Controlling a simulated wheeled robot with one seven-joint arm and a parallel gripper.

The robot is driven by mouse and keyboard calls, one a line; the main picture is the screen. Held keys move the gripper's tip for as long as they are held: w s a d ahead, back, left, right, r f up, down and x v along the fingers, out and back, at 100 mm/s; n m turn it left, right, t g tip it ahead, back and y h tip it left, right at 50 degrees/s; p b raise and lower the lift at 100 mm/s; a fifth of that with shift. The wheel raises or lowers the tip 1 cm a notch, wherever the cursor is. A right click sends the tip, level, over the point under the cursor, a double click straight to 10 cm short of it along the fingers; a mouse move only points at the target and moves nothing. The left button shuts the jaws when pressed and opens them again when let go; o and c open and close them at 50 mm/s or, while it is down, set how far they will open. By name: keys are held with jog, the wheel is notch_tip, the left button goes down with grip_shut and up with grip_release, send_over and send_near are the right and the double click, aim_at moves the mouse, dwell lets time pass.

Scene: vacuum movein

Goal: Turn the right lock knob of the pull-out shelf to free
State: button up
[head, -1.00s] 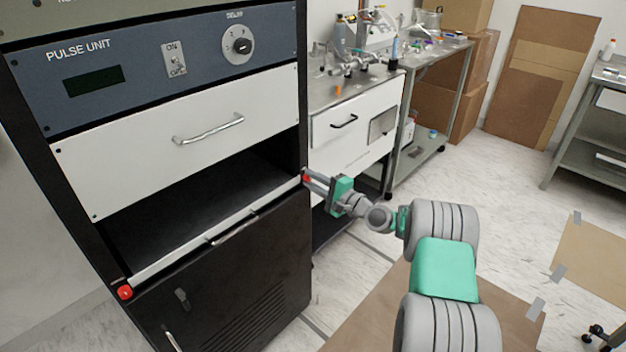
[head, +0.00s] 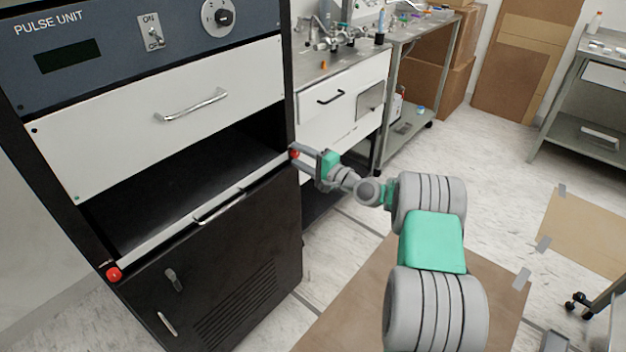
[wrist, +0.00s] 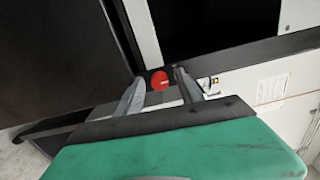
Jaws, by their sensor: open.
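The right lock knob (head: 294,154) is a small red disc at the right end of the pull-out shelf's front edge. It also shows in the wrist view (wrist: 159,80), between my finger tips, with a pale mark on its face. The pull-out shelf (head: 160,236) has a light front strip with a bar handle, inside the dark rack opening. My gripper (head: 300,157) is at the knob, fingers pointing to it; in the wrist view its fingers (wrist: 158,82) are open on either side of the knob. I cannot tell whether they touch it. The left red knob (head: 114,274) is at the shelf's other end.
A white drawer (head: 110,128) with a handle is above the opening, and a black cabinet door (head: 220,270) is below. A steel bench (head: 335,66) with a white cabinet stands right of the rack. Brown sheets lie on the floor.

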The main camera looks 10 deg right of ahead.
jog(key=n+b, duration=0.1)
jog(key=n, duration=0.1)
jog(key=n+b, duration=0.1)
jog(key=shift+f+n, duration=0.3)
jog(key=shift+n, duration=0.1)
jog(key=n+b, duration=0.2)
jog(key=n, duration=0.3)
jog(key=shift+n+b, duration=0.3)
jog(key=n+b, duration=0.1)
jog(key=n, duration=0.4)
jog(key=shift+r+n, duration=0.15)
jog(key=shift+n, duration=0.15)
jog(key=shift+s+d+r+n+b, duration=0.15)
jog(key=shift+d+n+b, duration=0.15)
jog(key=shift+n, duration=0.4)
jog(key=p+v, duration=0.1)
jog(key=v, duration=0.6)
jog(key=s+a+r+g+h+p, duration=0.3)
jog(key=s+a+r+g+p, duration=0.3)
jog(key=a+p, duration=0.25)
jog(key=s+r+m+g+h+p, duration=0.1)
jog(key=s+r+g+h+p, duration=0.1)
jog(key=s, duration=0.8)
jog(key=s+d+r+m+g+h+p, duration=0.1)
jog(key=s+r+m+g+h+p, duration=0.1)
jog(key=s+r+h+p, duration=0.2)
jog(key=shift+s+d+r+p, duration=0.35)
jog(key=shift+s+r+p, duration=0.8)
jog(key=shift+s+p, duration=1.3)
jog(key=shift+s+b, duration=0.5)
